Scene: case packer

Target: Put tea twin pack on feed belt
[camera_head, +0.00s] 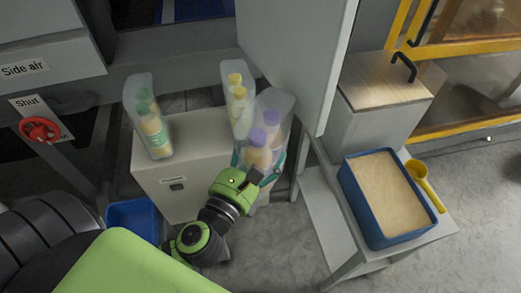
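A clear twin pack with purple-capped bottles of a pale brown drink (259,156) is at the right end of a light grey cabinet top (195,150). My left gripper (259,164) has its fingers on both sides of this pack's lower part and appears shut on it. I cannot tell whether the pack touches the cabinet. A yellow-capped twin pack (238,98) stands just behind it, and a green-capped one (152,125) stands at the left. Which pack is the tea is not readable. I cannot make out a feed belt. My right gripper is not in view.
A grey panel (295,55) hangs close behind the purple-capped pack. At right, a stand holds a blue tray of pale material (372,232) and a yellow scoop (425,184). A red knob (40,130) is at left. A blue bin (132,216) is below the cabinet.

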